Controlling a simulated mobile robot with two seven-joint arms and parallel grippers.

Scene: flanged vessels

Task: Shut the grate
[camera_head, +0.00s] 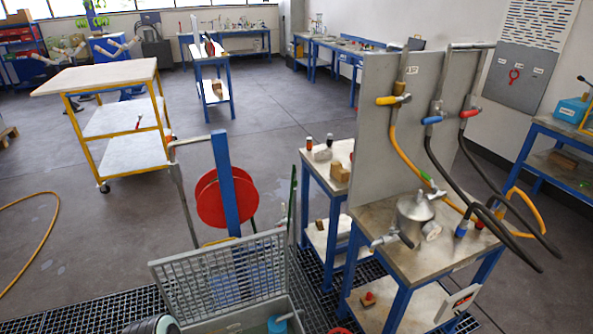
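The grate (222,277) is a pale grey grid panel at the bottom middle of the head view. It stands raised and tilted, well off the flat. Its lower edge runs along a light grey open basin (240,322), which the bottom edge of the picture cuts off. A blue object (277,324) shows inside the basin.
Dark floor grating (105,312) surrounds the basin. A red hose reel (222,197) on a blue post stands behind the grate. At right, a blue-legged table (400,262) holds a metal vessel (414,216). A yellow-framed cart (105,76) stands at back left; open floor lies between.

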